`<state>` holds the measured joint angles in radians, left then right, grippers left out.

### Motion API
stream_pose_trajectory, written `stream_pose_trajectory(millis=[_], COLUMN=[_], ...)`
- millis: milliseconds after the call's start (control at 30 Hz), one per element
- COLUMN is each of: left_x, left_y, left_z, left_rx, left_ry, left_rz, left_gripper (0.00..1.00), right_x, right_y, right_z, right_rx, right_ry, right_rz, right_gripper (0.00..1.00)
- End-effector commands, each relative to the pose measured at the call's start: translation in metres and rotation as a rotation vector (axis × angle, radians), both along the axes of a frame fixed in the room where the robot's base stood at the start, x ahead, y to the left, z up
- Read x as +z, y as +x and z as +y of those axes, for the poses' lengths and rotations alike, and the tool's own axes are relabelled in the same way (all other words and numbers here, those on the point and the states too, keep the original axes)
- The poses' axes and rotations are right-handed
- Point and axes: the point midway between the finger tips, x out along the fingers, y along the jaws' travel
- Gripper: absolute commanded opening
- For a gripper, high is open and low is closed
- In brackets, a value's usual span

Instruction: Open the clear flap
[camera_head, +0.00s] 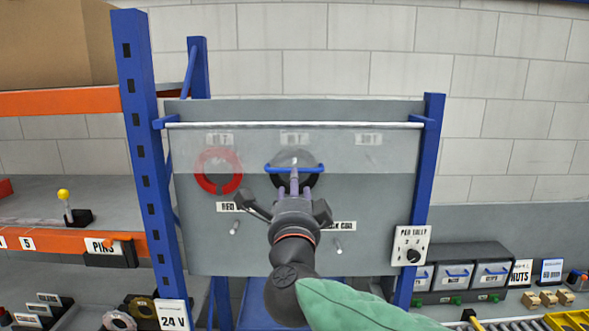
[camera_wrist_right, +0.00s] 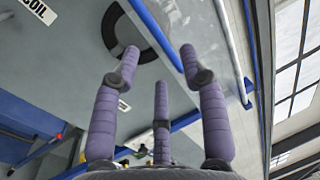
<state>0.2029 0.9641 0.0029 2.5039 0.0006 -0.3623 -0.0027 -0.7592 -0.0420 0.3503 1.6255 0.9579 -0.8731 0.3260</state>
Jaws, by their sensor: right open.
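The clear flap (camera_head: 350,150) is a see-through sheet hanging from a silver rod (camera_head: 380,125) across the top of the grey panel (camera_head: 375,200). A blue bar handle (camera_head: 312,168) sits at its lower edge, and the bar also shows in the right wrist view (camera_wrist_right: 156,32). My right gripper (camera_head: 294,184) reaches up from below, just under the handle and in front of the panel. In the wrist view its purple fingers (camera_wrist_right: 158,75) are spread, with nothing held between them. Whether a finger touches the handle, I cannot tell. My left gripper is out of view.
A red ring (camera_head: 207,185) and a black ring (camera_head: 281,180) hang on the panel, partly behind the flap. Blue posts (camera_head: 144,150) stand at both sides. Two pegs stick out lower down. Grey bins (camera_head: 460,278) stand at right; a "PINS" bin (camera_head: 110,255) is at left.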

Motion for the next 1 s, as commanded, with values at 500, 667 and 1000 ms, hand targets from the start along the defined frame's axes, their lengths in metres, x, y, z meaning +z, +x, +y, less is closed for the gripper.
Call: stream_pose_trajectory(millis=[500, 667, 1000], left_x=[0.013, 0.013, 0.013], left_y=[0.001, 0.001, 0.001], left_z=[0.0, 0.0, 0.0], left_rx=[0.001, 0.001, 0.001], left_ry=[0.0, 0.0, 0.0], left_rz=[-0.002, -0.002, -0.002], left_gripper=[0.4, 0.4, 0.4], right_x=[0.013, 0.013, 0.013], right_y=[0.066, 0.068, 0.068], right_z=[0.0, 0.0, 0.0], right_rx=[0.001, 0.0, 0.0], right_ry=[-0.002, -0.003, -0.003], right_rz=[0.001, 0.001, 0.001], right_gripper=[0.43, 0.43, 0.0])
